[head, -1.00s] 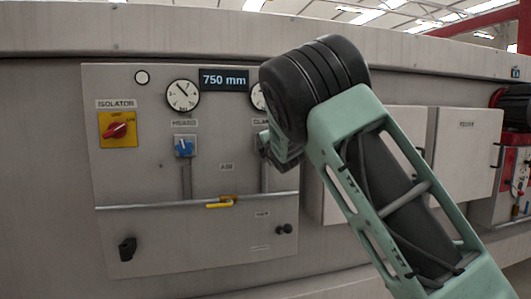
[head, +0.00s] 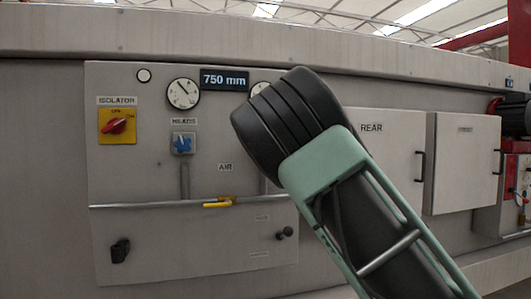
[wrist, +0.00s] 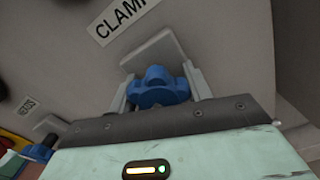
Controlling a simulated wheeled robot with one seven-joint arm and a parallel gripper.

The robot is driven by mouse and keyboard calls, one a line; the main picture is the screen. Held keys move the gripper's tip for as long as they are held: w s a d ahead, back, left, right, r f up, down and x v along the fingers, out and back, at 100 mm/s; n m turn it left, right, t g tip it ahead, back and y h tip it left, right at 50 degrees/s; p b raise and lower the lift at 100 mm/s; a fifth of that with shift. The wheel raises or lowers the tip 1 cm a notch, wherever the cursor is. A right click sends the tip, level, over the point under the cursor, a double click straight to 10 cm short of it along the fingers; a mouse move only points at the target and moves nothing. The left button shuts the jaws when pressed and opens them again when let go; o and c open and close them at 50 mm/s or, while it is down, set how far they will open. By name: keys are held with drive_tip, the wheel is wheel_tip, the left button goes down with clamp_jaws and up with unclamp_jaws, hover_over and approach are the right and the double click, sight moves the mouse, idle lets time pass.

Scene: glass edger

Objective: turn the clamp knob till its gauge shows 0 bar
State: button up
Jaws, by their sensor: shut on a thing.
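The blue clamp knob (wrist: 159,92) sits between the two fingers of my gripper (wrist: 158,84) in the wrist view, and the gripper is shut on it. The tilted CLAMP label (wrist: 118,18) is above it on the panel. In the head view my arm hides the clamp knob and my gripper.
The left gauge (head: 183,93) is above a second blue knob (head: 182,143). The red isolator switch (head: 117,125) is at the panel's left. A yellow-handled air valve (head: 218,202) sits on a horizontal pipe. Grey cabinet doors (head: 465,163) stand to the right.

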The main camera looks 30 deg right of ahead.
drive_tip(key=shift+f+n+b, duration=0.15)
drive_tip(key=shift+n+b, duration=0.25)
drive_tip(key=shift+n, duration=0.2)
drive_tip(key=o, duration=1)
drive_tip(key=b+v, duration=0.2)
drive_tip(key=v, duration=1.5)
drive_tip(key=shift+s, duration=0.2)
